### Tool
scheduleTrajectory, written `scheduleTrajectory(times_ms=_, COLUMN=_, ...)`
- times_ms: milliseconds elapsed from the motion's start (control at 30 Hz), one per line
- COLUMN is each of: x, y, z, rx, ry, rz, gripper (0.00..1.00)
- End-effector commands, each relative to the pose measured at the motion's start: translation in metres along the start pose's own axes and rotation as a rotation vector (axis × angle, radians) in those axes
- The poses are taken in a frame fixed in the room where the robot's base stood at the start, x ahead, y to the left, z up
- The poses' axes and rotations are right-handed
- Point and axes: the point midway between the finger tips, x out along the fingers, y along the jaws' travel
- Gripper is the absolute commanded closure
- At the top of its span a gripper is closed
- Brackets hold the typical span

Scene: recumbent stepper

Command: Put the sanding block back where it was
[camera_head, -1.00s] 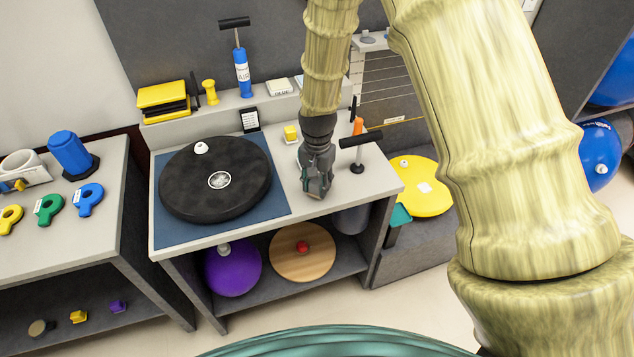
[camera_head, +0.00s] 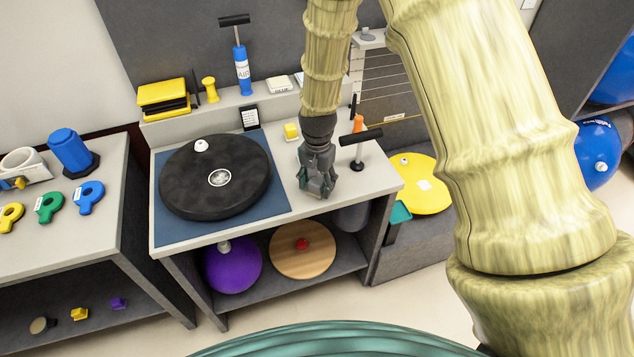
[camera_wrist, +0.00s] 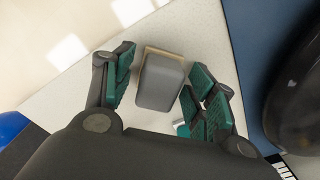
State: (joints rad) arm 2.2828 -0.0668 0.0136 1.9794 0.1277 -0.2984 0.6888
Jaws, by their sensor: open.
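The sanding block, grey on top with a tan layer along its far edge (camera_wrist: 160,84), lies on the pale tabletop in the wrist view. My gripper (camera_wrist: 164,72) is open, with one green-padded finger on each side of the block. A narrow gap shows at the left finger; at the right finger the gap is very small, and I cannot tell if they touch. In the head view my gripper (camera_head: 318,190) points down at the front right of the grey table (camera_head: 285,215); it hides the block there.
A black disc (camera_head: 205,185) lies on a blue mat (camera_head: 175,232) to the left. A black T-handled tool (camera_head: 359,150) stands close on the right, with an orange-handled item (camera_head: 358,124) behind. The table's front edge is near.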

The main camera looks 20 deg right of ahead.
Motion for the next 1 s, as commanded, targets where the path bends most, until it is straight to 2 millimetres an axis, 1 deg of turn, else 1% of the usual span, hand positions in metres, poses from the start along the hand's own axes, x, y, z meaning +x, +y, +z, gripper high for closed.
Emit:
scheduleTrajectory(times_ms=167, x=-0.013, y=-0.001, z=-0.001, rx=0.000, ry=0.002, rz=-0.002, gripper=0.44)
scheduleTrajectory(times_ms=800, x=-0.097, y=-0.001, z=-0.001, rx=0.000, ry=0.003, rz=-0.002, gripper=0.44)
scheduleTrajectory(times_ms=1000, x=-0.115, y=-0.001, z=0.000, rx=0.000, ry=0.001, rz=-0.001, gripper=0.44)
